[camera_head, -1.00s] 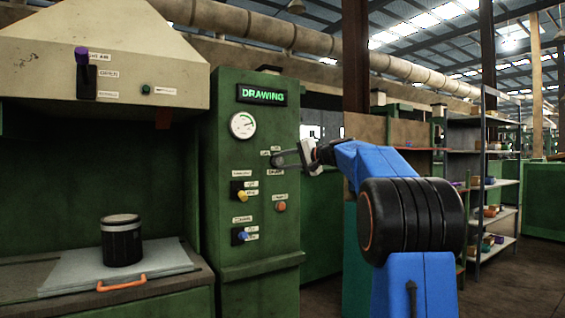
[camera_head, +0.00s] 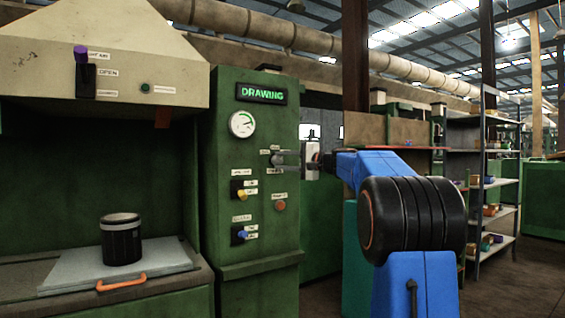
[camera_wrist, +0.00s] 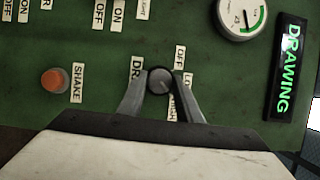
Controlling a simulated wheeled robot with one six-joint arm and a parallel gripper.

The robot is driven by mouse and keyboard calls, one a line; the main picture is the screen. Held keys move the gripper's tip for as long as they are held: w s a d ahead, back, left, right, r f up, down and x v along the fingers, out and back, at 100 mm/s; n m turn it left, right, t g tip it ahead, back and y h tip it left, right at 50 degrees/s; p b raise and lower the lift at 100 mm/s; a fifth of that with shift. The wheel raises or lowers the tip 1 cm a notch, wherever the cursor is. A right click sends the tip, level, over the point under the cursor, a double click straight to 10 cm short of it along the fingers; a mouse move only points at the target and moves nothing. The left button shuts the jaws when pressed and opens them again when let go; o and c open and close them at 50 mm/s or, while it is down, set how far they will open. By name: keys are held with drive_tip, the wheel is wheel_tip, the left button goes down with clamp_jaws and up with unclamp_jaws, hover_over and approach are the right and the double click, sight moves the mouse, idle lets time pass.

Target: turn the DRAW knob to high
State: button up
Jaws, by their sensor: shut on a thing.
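The DRAW knob (camera_wrist: 160,80) is a round dark knob with a grey face on the green control panel (camera_head: 225,175). In the wrist view it sits between the two fingertips of my gripper (camera_wrist: 160,84), which is shut on it. Labels beside it read OFF and LO, with a further label and part of the DRAW label covered by the fingers. In the head view my gripper (camera_head: 285,160) reaches the panel from the right, and the knob is hidden behind it. Which setting the knob points at is not clear.
Above the knob are a gauge (camera_head: 242,124) and a lit DRAWING sign (camera_head: 262,94). Below are a yellow switch (camera_head: 239,193), a blue switch (camera_head: 239,236) and an orange SHAKE button (camera_wrist: 54,80). A dark canister (camera_head: 121,240) stands on a tray in the hood at left.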

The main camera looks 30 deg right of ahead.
drive_tip(key=o, duration=1)
drive_tip(key=shift+o, duration=0.2)
drive_tip(key=shift+s, duration=0.1)
drive_tip(key=v, duration=1.7)
drive_tip(key=shift+d, duration=0.15)
drive_tip(key=shift+s+f, duration=0.1)
